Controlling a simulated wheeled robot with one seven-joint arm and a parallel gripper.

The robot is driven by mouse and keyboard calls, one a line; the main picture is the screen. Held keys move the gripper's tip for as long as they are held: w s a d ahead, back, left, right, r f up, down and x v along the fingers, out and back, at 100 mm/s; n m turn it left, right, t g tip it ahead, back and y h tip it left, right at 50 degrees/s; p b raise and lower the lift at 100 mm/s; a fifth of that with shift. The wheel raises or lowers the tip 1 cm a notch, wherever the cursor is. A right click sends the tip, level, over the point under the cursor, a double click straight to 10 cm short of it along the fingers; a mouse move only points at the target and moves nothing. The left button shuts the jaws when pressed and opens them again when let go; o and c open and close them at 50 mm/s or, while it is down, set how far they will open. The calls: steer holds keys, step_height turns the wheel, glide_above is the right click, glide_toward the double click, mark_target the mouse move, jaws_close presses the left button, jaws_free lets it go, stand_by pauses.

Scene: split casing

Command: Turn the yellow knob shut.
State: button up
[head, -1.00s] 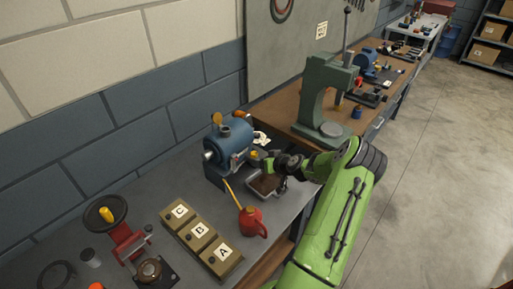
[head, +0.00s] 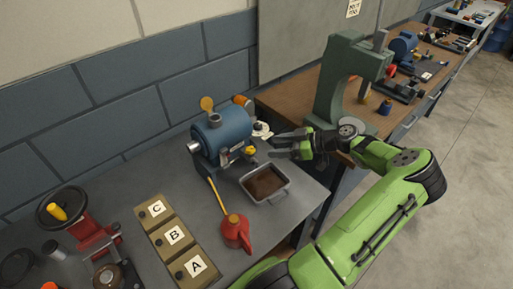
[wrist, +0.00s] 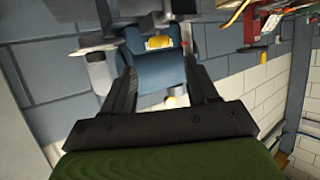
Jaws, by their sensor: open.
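The yellow knob (head: 250,150) sits low on the front of a blue cylindrical casing (head: 222,135) on the grey bench. In the upside-down wrist view, a yellow part that looks like this knob (wrist: 160,42) shows on the blue casing (wrist: 155,72). My gripper (head: 278,143) is open and empty, to the right of the knob, with its fingers pointing at the casing and a gap between. In the wrist view my open gripper (wrist: 161,74) has its two fingers spread before the casing.
A tray of dark contents (head: 283,198) lies below and in front of the knob. A red oil can (head: 236,232) with a long yellow spout stands nearby. Boxes marked C, B and A (head: 174,236) are at the front left. A green press (head: 345,80) stands behind my wrist.

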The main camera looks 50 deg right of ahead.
mark_target(253, 151)
steer(key=x, duration=0.8)
steer(key=shift+f, duration=0.1)
steer(key=c, duration=1)
steer(key=shift+c, duration=0.2)
steer(key=shift+h, duration=0.3)
steer(key=m+h+b, duration=0.2)
steer(key=a+m+t+h+b, duration=0.1)
steer(key=m+h+b, duration=0.1)
steer(key=m+h, duration=0.1)
steer(key=shift+s+a+f+h+b, duration=0.1)
steer(key=shift+f+h+b, duration=0.05)
steer(key=shift+h+b, duration=0.2)
steer(key=m+h+b, duration=0.4)
steer(key=shift+a, duration=0.3)
steer(key=shift+r+h, duration=0.2)
steer(key=shift+h, duration=0.05)
